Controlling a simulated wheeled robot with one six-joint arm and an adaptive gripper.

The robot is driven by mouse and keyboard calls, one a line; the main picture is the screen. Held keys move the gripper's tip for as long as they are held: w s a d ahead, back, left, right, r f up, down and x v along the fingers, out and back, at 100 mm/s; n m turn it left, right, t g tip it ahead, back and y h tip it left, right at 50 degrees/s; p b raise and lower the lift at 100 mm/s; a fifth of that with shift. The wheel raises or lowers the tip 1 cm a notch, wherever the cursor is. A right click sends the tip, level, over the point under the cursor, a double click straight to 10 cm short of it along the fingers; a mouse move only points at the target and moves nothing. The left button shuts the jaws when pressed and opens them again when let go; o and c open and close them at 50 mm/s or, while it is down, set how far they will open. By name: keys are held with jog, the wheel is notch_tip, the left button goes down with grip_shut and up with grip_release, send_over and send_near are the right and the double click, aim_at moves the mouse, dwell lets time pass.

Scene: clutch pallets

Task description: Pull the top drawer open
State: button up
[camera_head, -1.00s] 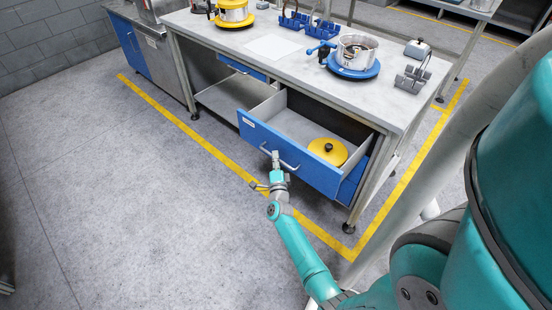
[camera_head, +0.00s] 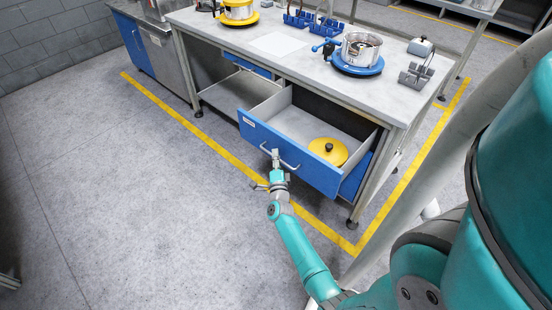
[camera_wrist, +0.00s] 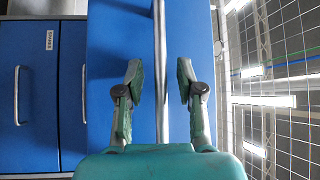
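The top drawer (camera_head: 252,129) of the bench's right-hand unit stands well out, with its grey inside showing. Its blue front bears a grey bar handle (camera_head: 291,166). In the wrist view the handle bar (camera_wrist: 160,75) runs between the two fingers of my gripper (camera_wrist: 159,80). The fingers are apart, with a visible gap on each side of the bar. A yellow lid (camera_head: 328,150) with a black knob lies inside the drawer.
The bench top (camera_head: 215,35) carries a pot on a blue round base (camera_head: 356,64), a yellow-based pot (camera_head: 237,14) and blue holders. A bench leg (camera_head: 368,185) stands right of the drawer. Open floor (camera_head: 150,210) lies in front and left, crossed by yellow tape.

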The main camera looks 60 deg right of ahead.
jog(key=v, duration=1.2)
dwell(0.4)
